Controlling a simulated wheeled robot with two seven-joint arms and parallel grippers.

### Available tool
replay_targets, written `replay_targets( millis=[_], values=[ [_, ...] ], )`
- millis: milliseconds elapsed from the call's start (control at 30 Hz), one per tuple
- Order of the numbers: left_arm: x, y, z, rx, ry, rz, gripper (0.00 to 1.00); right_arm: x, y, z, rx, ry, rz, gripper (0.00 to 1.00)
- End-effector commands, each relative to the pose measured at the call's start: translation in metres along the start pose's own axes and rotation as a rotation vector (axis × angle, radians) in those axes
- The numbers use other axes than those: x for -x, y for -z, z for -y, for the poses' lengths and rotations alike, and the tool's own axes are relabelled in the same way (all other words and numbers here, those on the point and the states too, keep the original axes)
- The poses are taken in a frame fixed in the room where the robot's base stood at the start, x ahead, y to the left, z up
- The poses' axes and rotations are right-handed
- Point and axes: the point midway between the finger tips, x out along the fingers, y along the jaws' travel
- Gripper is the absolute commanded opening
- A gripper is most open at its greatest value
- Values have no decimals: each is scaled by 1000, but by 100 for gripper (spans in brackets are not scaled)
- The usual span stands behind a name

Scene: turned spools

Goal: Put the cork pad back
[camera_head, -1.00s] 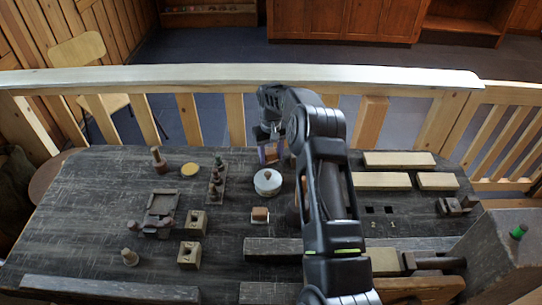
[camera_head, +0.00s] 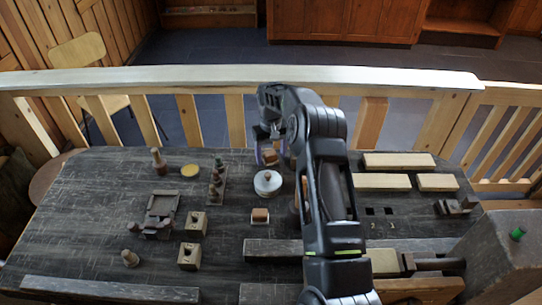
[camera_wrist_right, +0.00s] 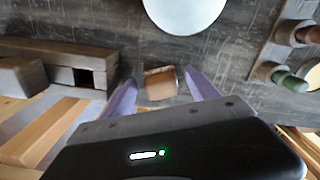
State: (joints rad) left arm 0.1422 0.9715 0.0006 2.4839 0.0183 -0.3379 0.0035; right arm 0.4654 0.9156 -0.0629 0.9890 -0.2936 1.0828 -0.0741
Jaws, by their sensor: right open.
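A small brown block (camera_head: 270,157), which looks like the cork pad, is at the far side of the dark table. My right gripper (camera_head: 269,153) is over it, with its purple fingers open on either side. In the right wrist view the brown block (camera_wrist_right: 160,83) shows between the two open fingertips (camera_wrist_right: 162,88), with gaps at both sides. A similar brown-topped block on a pale base (camera_head: 260,215) stands nearer, in front of the white round tin (camera_head: 268,183). My left gripper is not in view.
A peg rack (camera_head: 216,184) and a yellow disc (camera_head: 190,170) are left of the tin. Pale wooden blocks (camera_head: 382,181) lie to the right of my arm. A railing (camera_head: 235,76) runs along the far table edge. The table left of centre has clear patches.

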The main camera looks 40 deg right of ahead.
Motion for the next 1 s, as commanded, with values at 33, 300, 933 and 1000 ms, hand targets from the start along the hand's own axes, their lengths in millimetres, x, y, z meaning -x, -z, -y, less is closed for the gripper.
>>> replay_targets(
  millis=[33,300,933,1000],
  values=[
    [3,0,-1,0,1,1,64,10,1,0,1,0,-3,68],
    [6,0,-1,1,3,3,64,64,1,0,0,-1,-5,68],
    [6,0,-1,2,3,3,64,112,0,0,0,0,-1,68],
    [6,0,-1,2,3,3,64,112,0,0,0,0,-1,68]
  ],
)
